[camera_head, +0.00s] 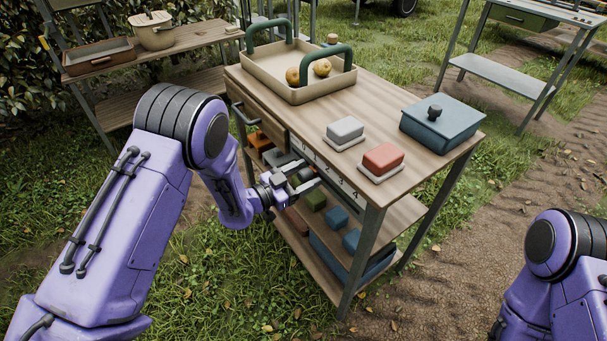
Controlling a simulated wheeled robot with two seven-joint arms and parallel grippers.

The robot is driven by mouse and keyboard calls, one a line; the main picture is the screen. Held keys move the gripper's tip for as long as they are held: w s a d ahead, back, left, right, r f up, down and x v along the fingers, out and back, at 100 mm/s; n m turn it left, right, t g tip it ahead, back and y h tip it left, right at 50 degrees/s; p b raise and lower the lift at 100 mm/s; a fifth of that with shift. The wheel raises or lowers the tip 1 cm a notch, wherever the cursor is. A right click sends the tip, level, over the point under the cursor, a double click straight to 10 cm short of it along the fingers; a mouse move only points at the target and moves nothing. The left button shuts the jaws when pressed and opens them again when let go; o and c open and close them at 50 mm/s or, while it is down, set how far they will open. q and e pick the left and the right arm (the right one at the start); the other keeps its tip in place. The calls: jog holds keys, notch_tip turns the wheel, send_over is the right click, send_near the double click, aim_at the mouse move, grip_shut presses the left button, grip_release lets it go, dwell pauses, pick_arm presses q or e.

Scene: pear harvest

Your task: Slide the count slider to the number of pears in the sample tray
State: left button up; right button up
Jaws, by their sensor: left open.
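The sample tray (300,92) is beige with two green handles and stands at the far end of the wooden table. Two yellow-brown pears (321,67) show in it; the near wall may hide part of its floor. The count scale (327,169) runs along the table's front edge, with printed numbers up to 4 at the right end. My right gripper is out of view; only that arm shows at lower right.
On the tabletop are a grey block (345,130), a red block (383,158) and a blue lidded box (440,124). Coloured blocks and a blue bin (335,258) fill the shelves below. Grass lies in front.

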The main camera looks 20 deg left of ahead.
aim_at(327, 182)
pick_arm(q)
grip_shut()
jog(key=s+d, duration=0.1)
jog(key=d, duration=0.1)
jog(key=s+d, duration=0.2)
dwell(0.4)
grip_release()
jog(key=b+v, duration=0.1)
jog(key=v, duration=0.9)
jog(key=shift+s+a+b, duration=0.25)
jog(key=shift+b, duration=0.1)
